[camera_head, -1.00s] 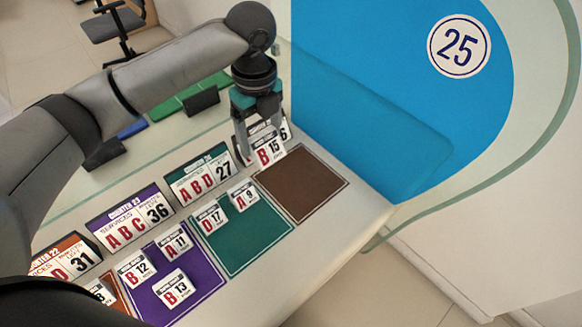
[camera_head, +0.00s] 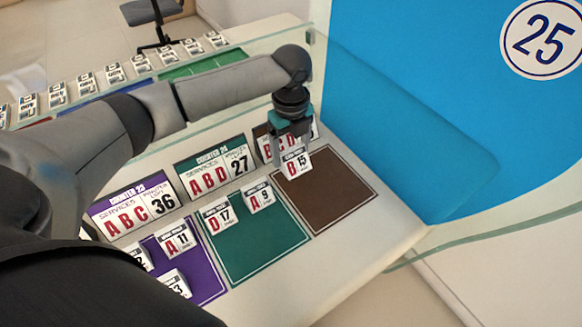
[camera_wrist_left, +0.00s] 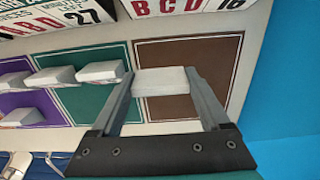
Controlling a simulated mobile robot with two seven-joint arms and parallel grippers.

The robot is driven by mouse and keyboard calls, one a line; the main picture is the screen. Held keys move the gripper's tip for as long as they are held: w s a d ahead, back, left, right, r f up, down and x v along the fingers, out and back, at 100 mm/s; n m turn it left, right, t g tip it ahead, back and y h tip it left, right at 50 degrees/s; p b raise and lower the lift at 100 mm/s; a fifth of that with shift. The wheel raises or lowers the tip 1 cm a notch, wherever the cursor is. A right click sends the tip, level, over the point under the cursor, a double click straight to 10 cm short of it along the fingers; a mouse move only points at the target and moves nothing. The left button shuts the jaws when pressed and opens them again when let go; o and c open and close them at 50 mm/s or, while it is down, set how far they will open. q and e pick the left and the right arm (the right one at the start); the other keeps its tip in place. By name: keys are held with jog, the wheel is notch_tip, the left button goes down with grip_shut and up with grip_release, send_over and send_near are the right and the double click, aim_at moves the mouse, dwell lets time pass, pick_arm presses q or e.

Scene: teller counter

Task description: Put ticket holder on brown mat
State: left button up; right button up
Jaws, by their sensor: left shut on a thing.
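The ticket holder (camera_head: 296,163), a small white block marked B 15, is between the fingers of my left gripper (camera_head: 292,150). It is at the back left part of the brown mat (camera_head: 335,195), near the sign behind it. In the left wrist view the ticket holder (camera_wrist_left: 160,81) spans the gap between both fingers and covers part of the brown mat (camera_wrist_left: 190,50). I cannot tell whether it touches the mat. My right gripper is not in view.
The green mat (camera_head: 257,250) beside it bears holders D 17 (camera_head: 218,215) and A 9 (camera_head: 258,196). The purple mat (camera_head: 205,275) bears A 11 (camera_head: 175,239) and others. Counter signs (camera_head: 215,168) stand behind. A blue panel (camera_head: 400,120) bounds the right side. The brown mat's front is clear.

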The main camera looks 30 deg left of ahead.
aim_at(291, 166)
pick_arm(q)
jog(key=shift+f, duration=0.65)
jog(key=shift+f+b, duration=0.6)
jog(key=shift+f, duration=1.35)
jog(key=shift+f, duration=0.15)
jog(key=o, duration=1.2)
jog(key=shift+o, duration=0.2)
notch_tip(291, 166, up, 12)
jog(key=p, duration=0.3)
jog(key=shift+r, duration=0.2)
